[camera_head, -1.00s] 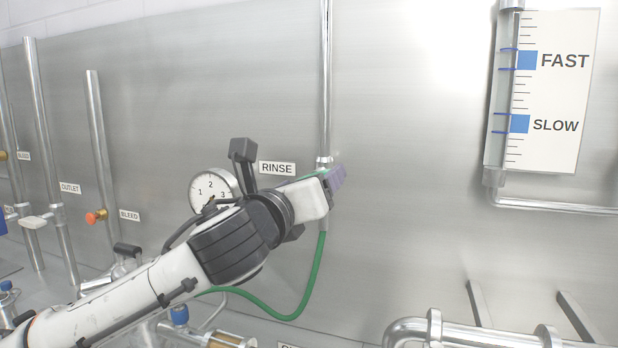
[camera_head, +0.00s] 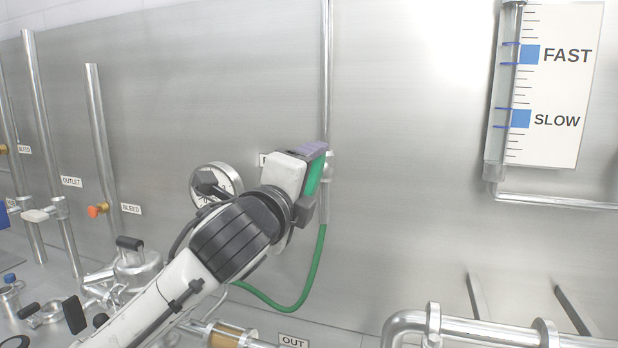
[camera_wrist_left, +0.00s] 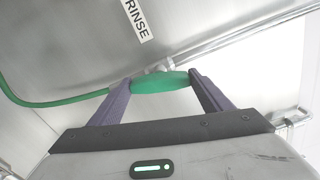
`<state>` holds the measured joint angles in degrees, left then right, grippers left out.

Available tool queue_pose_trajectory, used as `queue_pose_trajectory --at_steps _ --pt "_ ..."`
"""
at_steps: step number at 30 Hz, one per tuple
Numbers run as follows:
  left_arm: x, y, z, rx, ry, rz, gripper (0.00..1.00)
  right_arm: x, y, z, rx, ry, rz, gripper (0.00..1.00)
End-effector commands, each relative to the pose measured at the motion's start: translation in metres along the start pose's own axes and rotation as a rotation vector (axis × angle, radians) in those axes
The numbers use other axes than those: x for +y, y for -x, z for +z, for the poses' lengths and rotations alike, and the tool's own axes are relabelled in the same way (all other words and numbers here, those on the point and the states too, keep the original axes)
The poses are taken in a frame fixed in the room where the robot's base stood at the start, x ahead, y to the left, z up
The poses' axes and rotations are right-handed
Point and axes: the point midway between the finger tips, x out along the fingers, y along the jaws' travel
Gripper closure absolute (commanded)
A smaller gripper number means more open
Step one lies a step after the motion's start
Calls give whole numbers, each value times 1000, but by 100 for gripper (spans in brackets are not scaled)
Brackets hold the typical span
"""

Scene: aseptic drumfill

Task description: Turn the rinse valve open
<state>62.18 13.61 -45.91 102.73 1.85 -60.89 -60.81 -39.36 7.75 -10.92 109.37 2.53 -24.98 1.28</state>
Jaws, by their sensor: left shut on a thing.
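The rinse valve's green handle (camera_head: 314,178) is at the vertical steel pipe (camera_head: 327,70) on the wall panel, and shows nearly upright beside my gripper. My left gripper (camera_head: 313,150) is shut on this handle. In the left wrist view, the green handle (camera_wrist_left: 160,82) lies between the two purple fingers, with the pipe close behind it. The RINSE label (camera_wrist_left: 135,18) is readable there; in the head view my gripper covers most of it. The valve body is largely hidden. My right gripper is not in view.
A round gauge (camera_head: 215,181) sits just left of the gripper, partly covered by my wrist. A green hose (camera_head: 312,270) hangs below the valve. A flow meter marked FAST and SLOW (camera_head: 545,85) is at right. Steel pipes (camera_head: 480,333) run along the bottom.

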Motion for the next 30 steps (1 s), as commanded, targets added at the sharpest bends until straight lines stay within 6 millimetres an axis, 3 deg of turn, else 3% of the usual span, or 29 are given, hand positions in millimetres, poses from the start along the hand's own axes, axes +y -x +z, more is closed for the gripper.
queue_pose_trajectory --at_steps 13,30 --pt "0 0 1 -2 244 0 50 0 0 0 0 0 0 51" --pt "0 0 1 -1 289 0 50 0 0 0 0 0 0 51"
